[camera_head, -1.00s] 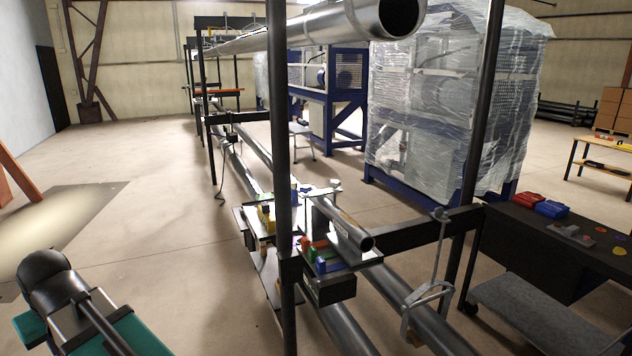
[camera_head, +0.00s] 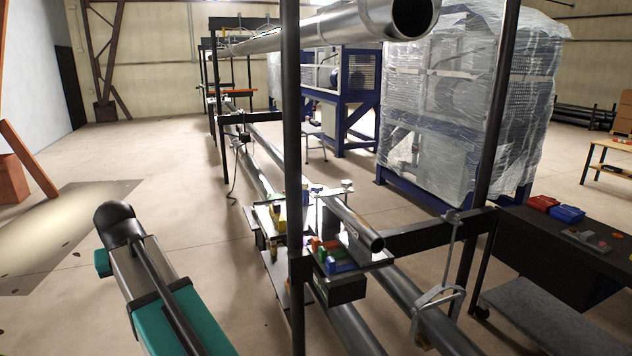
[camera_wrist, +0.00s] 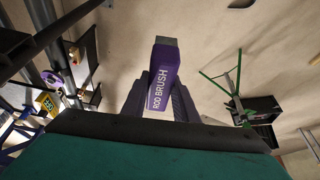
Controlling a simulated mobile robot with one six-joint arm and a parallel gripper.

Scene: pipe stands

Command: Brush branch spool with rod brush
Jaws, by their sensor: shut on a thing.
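The rod brush (camera_wrist: 161,88), a purple block with white ROD BRUSH lettering and a grey end, shows in the wrist view. My gripper (camera_wrist: 160,84) is shut on it, one dark finger on each side. Its bristles cannot be made out. In the head view, a short grey pipe with an open near end, which looks like the branch spool (camera_head: 352,222), lies above the crowded platform between the frame posts. My gripper and the brush do not show in the head view; my teal arm is at the lower left, apart from the pipe.
A dark post (camera_head: 292,150) stands between my arm and the platform. A large pipe (camera_head: 340,25) runs overhead, and long pipes run low beneath the platform. A dark bench (camera_head: 560,245) with red and blue boxes stands at right. The floor at left is mostly clear.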

